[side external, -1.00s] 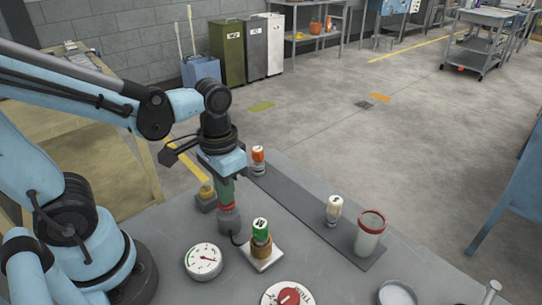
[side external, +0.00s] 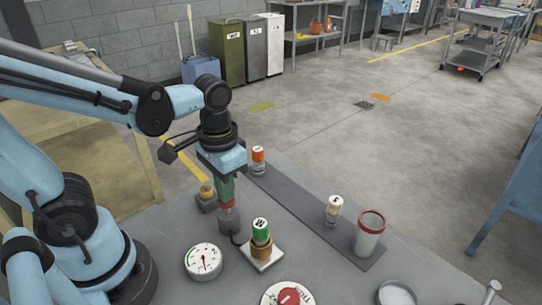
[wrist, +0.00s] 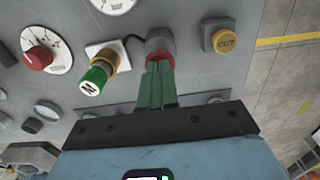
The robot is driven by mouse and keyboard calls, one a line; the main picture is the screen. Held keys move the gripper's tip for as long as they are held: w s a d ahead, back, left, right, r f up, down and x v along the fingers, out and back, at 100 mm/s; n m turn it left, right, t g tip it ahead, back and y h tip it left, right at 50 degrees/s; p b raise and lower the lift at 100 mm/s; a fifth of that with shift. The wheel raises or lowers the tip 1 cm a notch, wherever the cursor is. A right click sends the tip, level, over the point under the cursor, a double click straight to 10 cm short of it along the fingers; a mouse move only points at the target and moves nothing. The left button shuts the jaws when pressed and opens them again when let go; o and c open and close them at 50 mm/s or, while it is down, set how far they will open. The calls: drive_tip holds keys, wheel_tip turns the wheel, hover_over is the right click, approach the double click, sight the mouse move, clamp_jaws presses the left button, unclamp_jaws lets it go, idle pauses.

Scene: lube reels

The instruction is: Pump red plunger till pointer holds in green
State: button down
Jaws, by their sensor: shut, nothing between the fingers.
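The red plunger (side external: 228,205) sits in a grey pump body (side external: 229,222) on the bench. My gripper (side external: 227,198) is shut and empty, pointing down with its green fingertips at the plunger's top. In the wrist view the fingers (wrist: 158,68) meet the red plunger (wrist: 160,54) and cover part of it; contact pressure cannot be told. The round white gauge (side external: 203,261) stands front left of the pump.
A green-capped bottle (side external: 261,231) stands in a tan collar on a white plate (side external: 262,259), close right of the pump. A yellow OUT button (wrist: 222,42) is beside the pump. A red dial (side external: 289,297) is in front. Several containers stand on a dark strip (side external: 296,205).

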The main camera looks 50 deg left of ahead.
drive_tip(key=shift+r, duration=2.7)
drive_tip(key=shift+w+a+f+t, duration=0.25)
drive_tip(key=shift+w+t, duration=0.15)
drive_tip(key=shift+t, duration=0.4)
drive_tip(key=shift+w+a+r+t, duration=0.1)
drive_tip(key=shift+w+a+t, duration=0.15)
drive_tip(key=shift+w+t, duration=0.55)
drive_tip(key=shift+w+a+t, duration=0.25)
drive_tip(key=shift+w+t, duration=0.15)
drive_tip(key=shift+t, duration=0.65)
drive_tip(key=shift+w+a+r+t, duration=0.1)
drive_tip(key=shift+w+a+t, duration=0.15)
drive_tip(key=shift+w+t, duration=0.55)
drive_tip(key=shift+s, duration=0.25)
drive_tip(key=s+d+r+g, duration=0.2)
drive_tip(key=s+r+g, duration=0.15)
drive_tip(key=g, duration=0.35)
drive_tip(key=shift+s+f, duration=0.25)
drive_tip(key=shift+f, duration=1.55)
drive_tip(key=shift+s+f, duration=0.2)
drive_tip(key=shift+f, duration=1.6)
